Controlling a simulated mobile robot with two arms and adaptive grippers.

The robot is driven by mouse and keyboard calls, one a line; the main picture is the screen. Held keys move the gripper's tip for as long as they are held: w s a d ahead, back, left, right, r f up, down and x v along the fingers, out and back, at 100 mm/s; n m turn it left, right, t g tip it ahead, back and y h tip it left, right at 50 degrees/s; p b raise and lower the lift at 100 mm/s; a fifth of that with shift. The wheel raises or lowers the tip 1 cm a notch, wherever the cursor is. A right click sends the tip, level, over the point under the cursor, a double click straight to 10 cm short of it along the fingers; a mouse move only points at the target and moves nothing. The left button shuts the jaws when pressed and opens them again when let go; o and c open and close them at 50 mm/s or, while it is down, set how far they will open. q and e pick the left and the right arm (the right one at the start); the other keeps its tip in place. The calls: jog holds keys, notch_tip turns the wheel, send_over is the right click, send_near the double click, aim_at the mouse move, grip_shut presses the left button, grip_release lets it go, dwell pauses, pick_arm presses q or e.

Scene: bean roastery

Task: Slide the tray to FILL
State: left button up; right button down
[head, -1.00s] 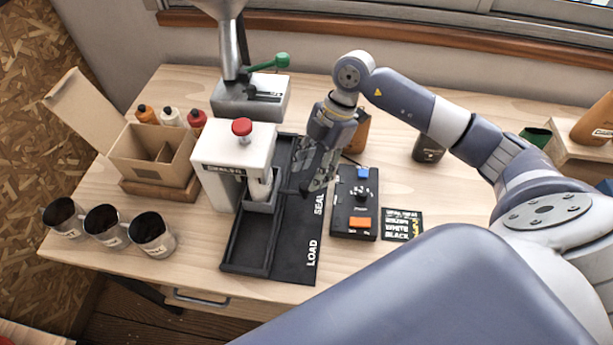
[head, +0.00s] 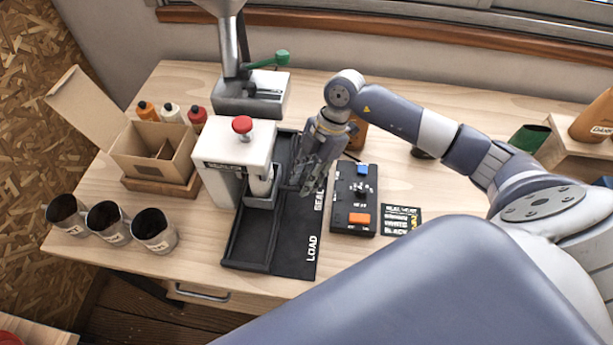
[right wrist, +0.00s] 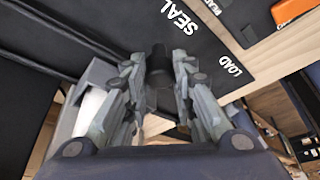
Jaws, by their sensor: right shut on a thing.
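The small grey tray (head: 262,201) sits in the black track (head: 247,240), under the white sealer (head: 228,160) and beside the SEAL mark. LOAD is readable nearer the front edge; no FILL mark can be read, and my arm covers the track's far part. My right gripper (head: 303,188) is just right of the tray, low over the lettered strip. In the right wrist view its fingers (right wrist: 158,85) are shut on a dark knob (right wrist: 158,62). The joint between knob and tray is hidden. My left gripper is out of view.
A hopper with a green handle (head: 268,62) stands behind the sealer. A black control box (head: 354,200) with blue and orange buttons is close right of the track. Several mugs and an open carton (head: 150,155) are left.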

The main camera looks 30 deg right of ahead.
jog(key=w+d+b, duration=0.1)
jog(key=w+d, duration=0.1)
jog(key=w, duration=0.1)
jog(key=w+d+b, duration=0.1)
jog(key=w+d, duration=0.1)
jog(key=w, duration=0.1)
jog(key=w+d+b, duration=0.2)
jog(key=w+d, duration=0.1)
jog(key=shift+w+f, duration=0.1)
jog(key=shift+w, duration=0.2)
jog(key=shift+w+d+b, duration=0.3)
jog(key=shift+w+d, duration=0.1)
jog(key=shift+w+d+r, duration=0.1)
jog(key=shift+w+r, duration=0.05)
jog(key=shift+r, duration=0.05)
jog(key=c, duration=1.4)
grip_release()
jog(key=shift+c, duration=0.2)
jog(key=shift+o, duration=0.5)
jog(key=shift+w+d+f, duration=0.1)
